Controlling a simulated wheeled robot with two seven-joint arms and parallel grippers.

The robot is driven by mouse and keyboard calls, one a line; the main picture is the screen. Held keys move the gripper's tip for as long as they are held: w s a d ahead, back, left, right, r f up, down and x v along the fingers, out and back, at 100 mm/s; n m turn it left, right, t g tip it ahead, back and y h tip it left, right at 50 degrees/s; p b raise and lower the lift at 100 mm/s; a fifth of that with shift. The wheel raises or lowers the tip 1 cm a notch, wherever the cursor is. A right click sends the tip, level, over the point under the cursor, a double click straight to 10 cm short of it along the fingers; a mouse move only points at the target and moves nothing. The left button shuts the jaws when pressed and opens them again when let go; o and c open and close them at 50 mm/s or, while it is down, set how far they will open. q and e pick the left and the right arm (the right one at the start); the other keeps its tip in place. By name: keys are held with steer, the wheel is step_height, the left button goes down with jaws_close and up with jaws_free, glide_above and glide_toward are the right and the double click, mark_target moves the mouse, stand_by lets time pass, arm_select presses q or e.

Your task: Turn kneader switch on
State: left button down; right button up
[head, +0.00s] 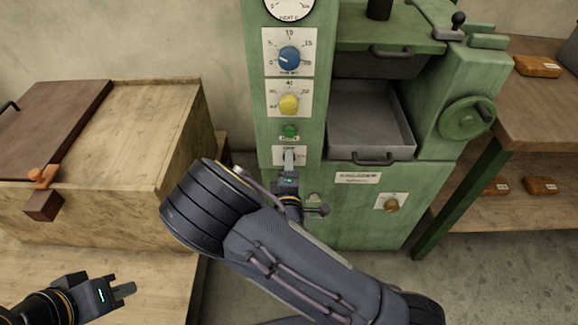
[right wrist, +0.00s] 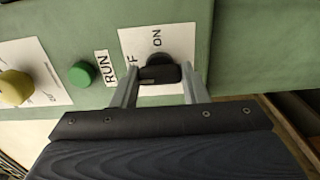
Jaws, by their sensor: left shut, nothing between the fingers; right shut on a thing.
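The kneader switch, a black knob (right wrist: 158,74), sits on a white plate (right wrist: 139,48) marked ON, with another label partly covered, in the right wrist view. My right gripper (right wrist: 161,84) is shut on the knob, one finger on each side. In the head view my right gripper (head: 289,160) reaches the lowest plate on the front of the green machine's column (head: 257,110) and hides the knob. Which mark the knob points to is hard to tell. My left gripper (head: 124,290) is shut and empty, low at the left, away from the machine.
A green button (right wrist: 83,74) marked RUN and a yellow knob (right wrist: 14,88) are beside the switch. A blue knob (head: 289,58) is higher up. A grey drawer tray (head: 371,153) is right of the column. A wooden chest (head: 150,120) stands left.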

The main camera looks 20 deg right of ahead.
steer(key=shift+m, duration=0.3)
steer(key=shift+f+m+b, duration=0.15)
steer(key=shift+m+b, duration=5.65)
steer(key=shift+m, duration=2.7)
steer(key=o, duration=1)
